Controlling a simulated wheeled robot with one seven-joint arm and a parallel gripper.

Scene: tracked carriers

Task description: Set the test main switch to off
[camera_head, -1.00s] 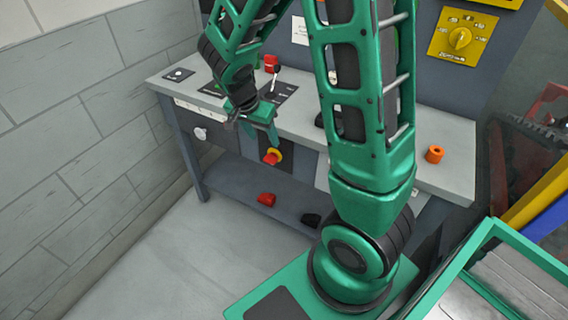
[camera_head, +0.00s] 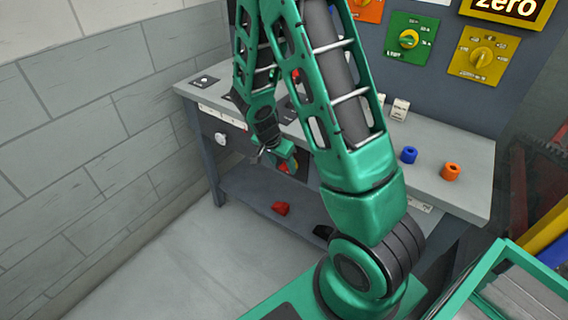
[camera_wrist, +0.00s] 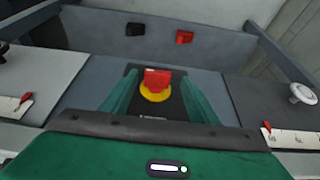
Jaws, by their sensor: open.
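The test main switch, a red handle (camera_wrist: 157,78) on a yellow disc over a black plate, sits on the bench's front panel. In the wrist view its red handle stands between my gripper's two green fingers (camera_wrist: 158,88), which are open, one on each side. I cannot tell whether either finger touches it. In the head view my gripper (camera_head: 282,156) is at the bench front and hides most of the switch (camera_head: 284,168). The plate's label is too small to read.
The bench top holds a blue cap (camera_head: 409,154) and an orange cap (camera_head: 451,171). A red block (camera_head: 280,208) lies on the lower shelf. A white knob (camera_head: 221,138) is on the front panel at left. Green (camera_head: 410,38) and yellow (camera_head: 483,56) dial panels stand behind.

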